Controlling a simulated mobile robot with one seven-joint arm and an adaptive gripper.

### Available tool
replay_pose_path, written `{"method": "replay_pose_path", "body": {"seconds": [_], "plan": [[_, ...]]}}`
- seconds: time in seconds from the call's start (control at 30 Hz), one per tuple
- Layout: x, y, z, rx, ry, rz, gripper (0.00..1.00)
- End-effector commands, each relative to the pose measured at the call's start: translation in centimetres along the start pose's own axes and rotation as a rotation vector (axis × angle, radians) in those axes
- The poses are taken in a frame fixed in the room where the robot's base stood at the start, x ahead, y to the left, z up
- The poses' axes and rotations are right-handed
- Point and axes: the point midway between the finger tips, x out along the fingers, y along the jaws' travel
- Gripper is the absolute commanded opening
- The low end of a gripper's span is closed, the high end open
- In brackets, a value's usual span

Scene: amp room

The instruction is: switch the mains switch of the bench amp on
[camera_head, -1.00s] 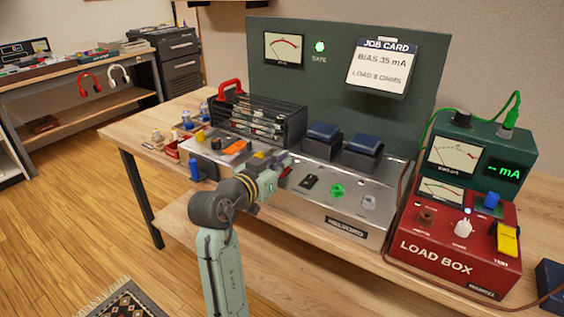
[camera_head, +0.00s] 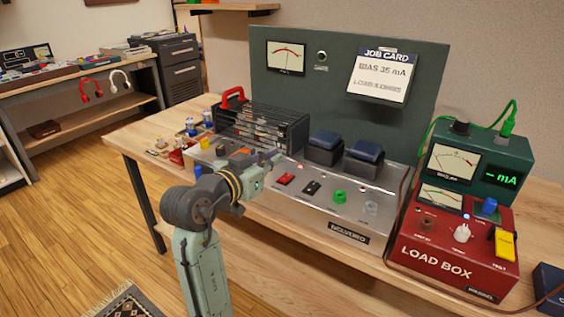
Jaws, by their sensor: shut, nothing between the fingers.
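The bench amp is the silver chassis (camera_head: 322,207) on the wooden bench, with a black cage and two blue-topped blocks on it. Its sloped front carries a red rocker switch (camera_head: 285,179), a black switch (camera_head: 312,187), a green knob (camera_head: 339,196) and a grey knob (camera_head: 371,207). I cannot read their labels or tell which way the red rocker is tipped. My gripper (camera_head: 268,160) is at the left part of the amp's front, left of and above the red rocker in the picture. It is shut and empty; my wrist partly hides the amp's left end.
A red load box (camera_head: 450,265) and a green meter box (camera_head: 480,165) stand to the right. Behind the amp is a dark panel with a meter (camera_head: 286,58), an unlit lamp (camera_head: 321,57) and a job card (camera_head: 381,75). Small items crowd the bench's left end.

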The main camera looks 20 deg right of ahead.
Motion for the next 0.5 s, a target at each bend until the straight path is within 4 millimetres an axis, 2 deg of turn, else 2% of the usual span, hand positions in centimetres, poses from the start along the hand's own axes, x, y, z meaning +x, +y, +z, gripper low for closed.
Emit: {"method": "replay_pose_path", "body": {"seconds": [0.03, 0.2, 0.5], "plan": [[-0.8, -0.1, -0.1, 0.002, 0.002, -0.003, 0.00], [-2.2, 0.0, -0.5, 0.001, 0.001, -0.001, 0.00], [-2.5, 0.0, -0.6, 0.000, 0.000, 0.000, 0.00]]}}
